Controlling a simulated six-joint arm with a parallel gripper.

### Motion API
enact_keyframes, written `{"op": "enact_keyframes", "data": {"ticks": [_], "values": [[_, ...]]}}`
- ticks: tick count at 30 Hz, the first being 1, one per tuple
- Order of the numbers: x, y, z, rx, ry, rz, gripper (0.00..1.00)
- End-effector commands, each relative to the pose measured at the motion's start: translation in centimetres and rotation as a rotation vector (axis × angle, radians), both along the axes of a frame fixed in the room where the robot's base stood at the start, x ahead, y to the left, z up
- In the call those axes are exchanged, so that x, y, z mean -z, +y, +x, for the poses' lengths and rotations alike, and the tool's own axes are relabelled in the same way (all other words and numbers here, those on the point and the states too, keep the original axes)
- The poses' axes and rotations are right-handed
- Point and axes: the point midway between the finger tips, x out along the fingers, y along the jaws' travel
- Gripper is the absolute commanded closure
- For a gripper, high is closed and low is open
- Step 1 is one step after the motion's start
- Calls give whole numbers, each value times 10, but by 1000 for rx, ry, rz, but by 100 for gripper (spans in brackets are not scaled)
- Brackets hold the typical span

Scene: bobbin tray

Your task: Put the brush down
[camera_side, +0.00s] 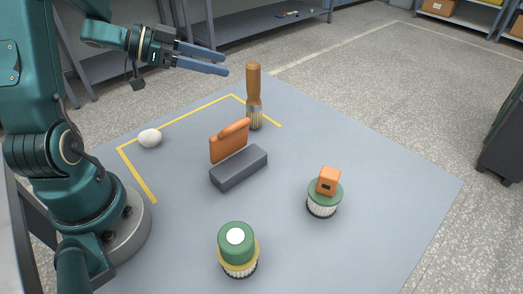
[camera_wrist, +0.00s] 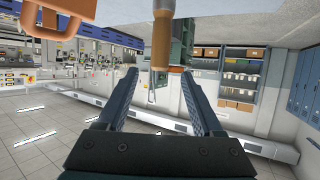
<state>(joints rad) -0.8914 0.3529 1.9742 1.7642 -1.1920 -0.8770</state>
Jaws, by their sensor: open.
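The brush (camera_side: 254,82) stands upright on the grey mat, wooden handle up and pale bristles down. It is just inside the right arm of the yellow corner marking. My gripper (camera_side: 226,60) is open and empty, raised above the mat to the left of the brush handle, apart from it in the side view. In the wrist view the brush (camera_wrist: 161,40) shows at the top centre, in line with the gap between my open fingers (camera_wrist: 160,73). The wrist view does not clearly show how far beyond the fingertips it is.
A grey block (camera_side: 239,167) and an orange handled piece (camera_side: 229,145) stand in front of the brush. A white ball (camera_side: 150,138) lies at the yellow line. An orange block (camera_side: 328,180) tops a green bobbin (camera_side: 323,197). A green-and-yellow stack (camera_side: 238,250) stands at front. The mat's right side is clear.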

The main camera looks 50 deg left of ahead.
Motion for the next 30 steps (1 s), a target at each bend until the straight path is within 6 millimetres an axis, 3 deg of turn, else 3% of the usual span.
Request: {"op": "enact_keyframes", "data": {"ticks": [5, 10, 14, 17, 20, 24, 30], "values": [[-11, 5, 9, -56, -39, 62, 32], [-48, 14, 42, -291, -145, 250, 32], [-76, 19, 43, -516, -157, 347, 32], [-83, 16, 26, -660, -96, 366, 32], [-76, 2, -2, -752, 24, 348, 32], [-48, -37, -54, -760, 261, 284, 32], [-14, -100, -122, -599, 556, 202, 32]]}}
